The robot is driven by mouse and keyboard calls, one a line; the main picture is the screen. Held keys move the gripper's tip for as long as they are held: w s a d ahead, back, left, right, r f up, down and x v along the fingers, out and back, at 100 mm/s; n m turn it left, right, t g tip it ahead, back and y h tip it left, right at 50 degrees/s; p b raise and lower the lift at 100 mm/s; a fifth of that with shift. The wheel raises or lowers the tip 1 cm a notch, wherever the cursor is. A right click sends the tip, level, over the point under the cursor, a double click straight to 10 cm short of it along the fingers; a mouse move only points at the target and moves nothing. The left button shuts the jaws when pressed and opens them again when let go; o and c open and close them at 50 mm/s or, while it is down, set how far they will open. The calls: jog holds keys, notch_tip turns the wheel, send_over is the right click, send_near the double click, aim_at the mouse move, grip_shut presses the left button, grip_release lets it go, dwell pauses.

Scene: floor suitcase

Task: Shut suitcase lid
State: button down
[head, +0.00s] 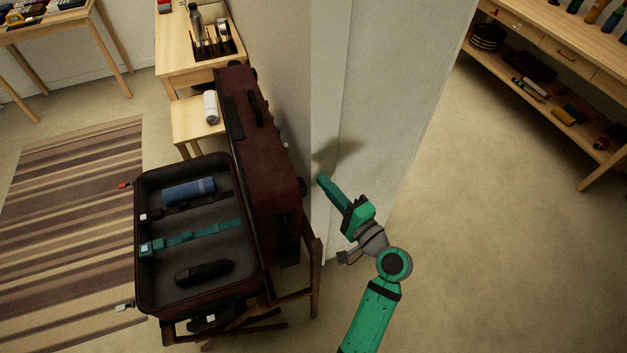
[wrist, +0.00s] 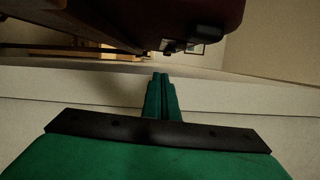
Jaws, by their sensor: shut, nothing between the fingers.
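The dark suitcase (head: 142,258) stands open on a wooden stand in the head view. Its dark red lid (head: 272,165) is raised about upright along the right side of the base, close to the white wall. My gripper (head: 322,180) is to the right of the lid, by the wall, shut and empty. It appears apart from the lid. In the wrist view the shut fingers (wrist: 160,80) point ahead, and part of the dark red suitcase (wrist: 200,14) shows above them.
The suitcase holds a blue roll (head: 188,190), a teal strap (head: 205,235) and a black item (head: 204,272). A white wall (head: 385,110) stands close behind the lid. A wooden shelf (head: 565,75) is at the right. Floor between shelf and wall is clear.

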jog(key=w+a, duration=0.6)
jog(key=a, duration=0.2)
jog(key=shift+a, duration=0.2)
jog(key=shift+a+r, duration=0.1)
jog(key=shift+r, duration=0.1)
